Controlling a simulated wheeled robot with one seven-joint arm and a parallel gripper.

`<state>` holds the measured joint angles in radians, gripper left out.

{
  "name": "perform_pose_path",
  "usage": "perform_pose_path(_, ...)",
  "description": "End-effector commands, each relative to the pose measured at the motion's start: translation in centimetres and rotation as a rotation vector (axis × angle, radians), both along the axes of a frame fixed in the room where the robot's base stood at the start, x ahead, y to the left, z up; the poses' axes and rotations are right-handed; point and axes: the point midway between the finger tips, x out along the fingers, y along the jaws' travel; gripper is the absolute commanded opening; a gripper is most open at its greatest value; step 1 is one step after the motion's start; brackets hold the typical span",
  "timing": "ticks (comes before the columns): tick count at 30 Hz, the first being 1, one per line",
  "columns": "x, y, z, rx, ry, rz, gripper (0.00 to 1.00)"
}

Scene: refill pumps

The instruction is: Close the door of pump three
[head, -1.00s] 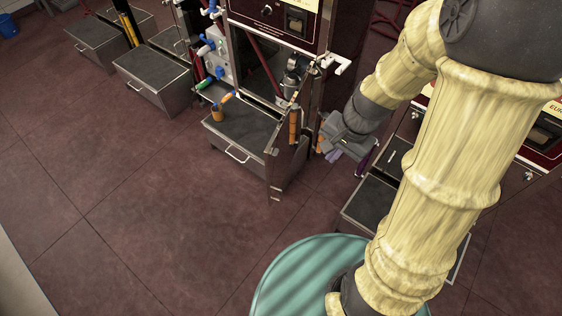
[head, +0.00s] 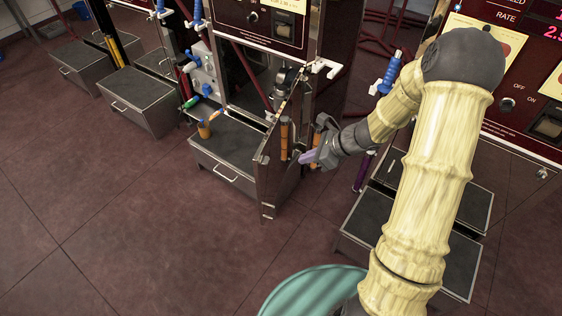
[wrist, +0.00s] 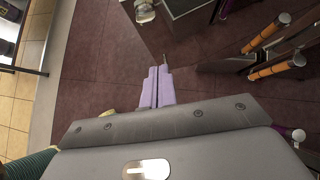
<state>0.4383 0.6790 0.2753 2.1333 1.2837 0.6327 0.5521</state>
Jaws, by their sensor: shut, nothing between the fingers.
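The middle pump (head: 262,40) has its door (head: 268,172) standing open, swung outward over the right side of its grey drawer unit. I cannot read a number on this pump. The door is a tall dark reflective panel with a metal edge; an orange-brown bar handle (head: 285,138) shows on its right face. Similar orange bars (wrist: 277,67) show at the upper right in the wrist view; one may be a reflection. My gripper (head: 308,157) is right of the door, close to the handle. Its purple fingers (wrist: 157,86) are together and empty. Contact with the door cannot be told.
Another pump (head: 520,90) with grey drawer boxes (head: 410,240) stands to the right, partly behind my arm. More grey drawers (head: 140,95) stand to the left. A teal round surface (head: 310,290) is at the bottom. The red tiled floor in front is clear.

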Motion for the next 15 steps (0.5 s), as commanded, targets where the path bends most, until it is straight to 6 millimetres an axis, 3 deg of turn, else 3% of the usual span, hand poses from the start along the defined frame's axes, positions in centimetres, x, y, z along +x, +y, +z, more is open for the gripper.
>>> perform_pose_path(15,1.9,5.0,-5.6,0.000,0.003,0.004,0.00)
